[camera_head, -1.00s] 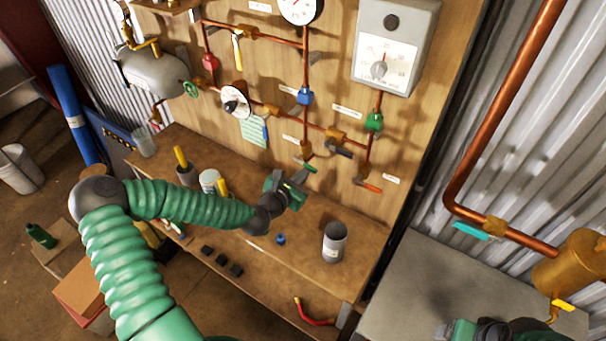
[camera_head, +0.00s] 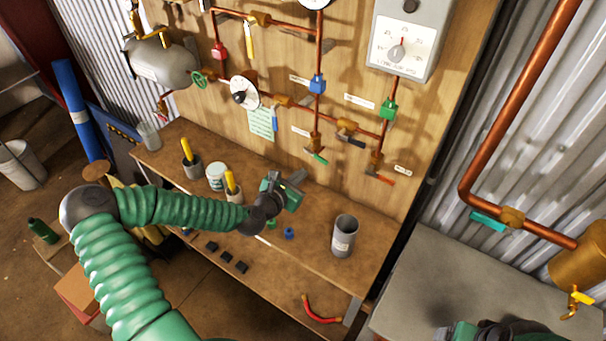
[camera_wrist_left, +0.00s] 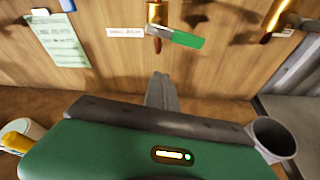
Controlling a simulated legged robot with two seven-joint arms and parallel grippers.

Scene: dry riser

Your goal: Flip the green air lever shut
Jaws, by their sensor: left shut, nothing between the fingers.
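A green lever handle (camera_head: 316,156) sits at the foot of a copper drop pipe on the wooden panel. In the left wrist view the lever (camera_wrist_left: 175,37) sticks out to the right of its brass valve (camera_wrist_left: 154,14), slanting slightly down, with a white label to its left. My left gripper (camera_head: 298,176) is shut and empty, below and a little left of the lever in the head view. In the wrist view its fingertips (camera_wrist_left: 161,82) are below the lever, apart from it. My right gripper (camera_head: 490,332) is cut off at the bottom edge, its fingers unclear.
Close by on the panel are a black-handled valve (camera_head: 350,140) and a red-orange lever (camera_head: 379,178). A grey cup (camera_head: 344,236) stands on the wooden bench (camera_head: 312,262), with small blocks and tool pots to its left. A teal lever (camera_head: 488,222) is on the right-hand copper pipe.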

